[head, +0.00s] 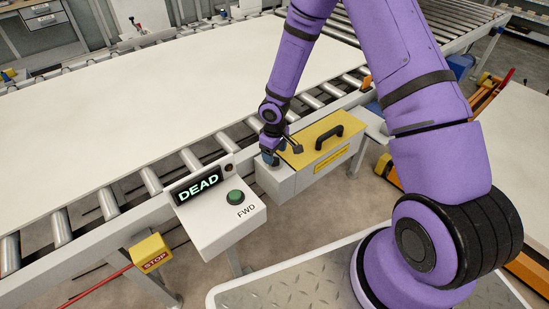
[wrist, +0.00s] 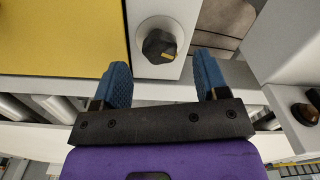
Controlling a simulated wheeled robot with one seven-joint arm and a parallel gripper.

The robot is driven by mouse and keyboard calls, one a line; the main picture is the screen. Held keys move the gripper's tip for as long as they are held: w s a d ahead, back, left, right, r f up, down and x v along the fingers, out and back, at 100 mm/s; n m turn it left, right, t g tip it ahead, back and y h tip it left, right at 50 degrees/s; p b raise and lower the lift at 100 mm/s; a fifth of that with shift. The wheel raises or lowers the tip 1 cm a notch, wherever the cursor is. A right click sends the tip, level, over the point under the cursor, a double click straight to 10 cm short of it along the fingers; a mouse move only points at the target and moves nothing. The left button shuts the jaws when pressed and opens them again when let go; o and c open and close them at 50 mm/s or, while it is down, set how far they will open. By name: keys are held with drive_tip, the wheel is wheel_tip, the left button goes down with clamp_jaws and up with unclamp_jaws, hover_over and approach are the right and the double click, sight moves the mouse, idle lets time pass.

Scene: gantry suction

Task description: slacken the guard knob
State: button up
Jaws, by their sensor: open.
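The guard knob (wrist: 159,44) is a black faceted knob with a yellow mark, on a pale round base on the grey box beside the yellow guard (wrist: 65,35). My gripper (wrist: 161,62) is open, with one blue finger on each side of the knob's near edge. A gap shows between each finger and the knob in the wrist view. In the head view my gripper (head: 269,158) is at the left end of the box, where I cannot make out the knob. The yellow guard (head: 304,143) there has a black handle (head: 329,136) and looks shut.
A white control box (head: 218,222) with a display reading "DEAD" and a green FWD button (head: 235,197) stands left of the guard box. A yellow STOP box (head: 151,252) is lower left. The roller conveyor (head: 150,180) carries a large white sheet (head: 130,110) behind.

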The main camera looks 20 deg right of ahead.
drive_tip(key=shift+f, duration=1.5)
drive_tip(key=c, duration=0.9)
drive_tip(key=shift+n, duration=3.3)
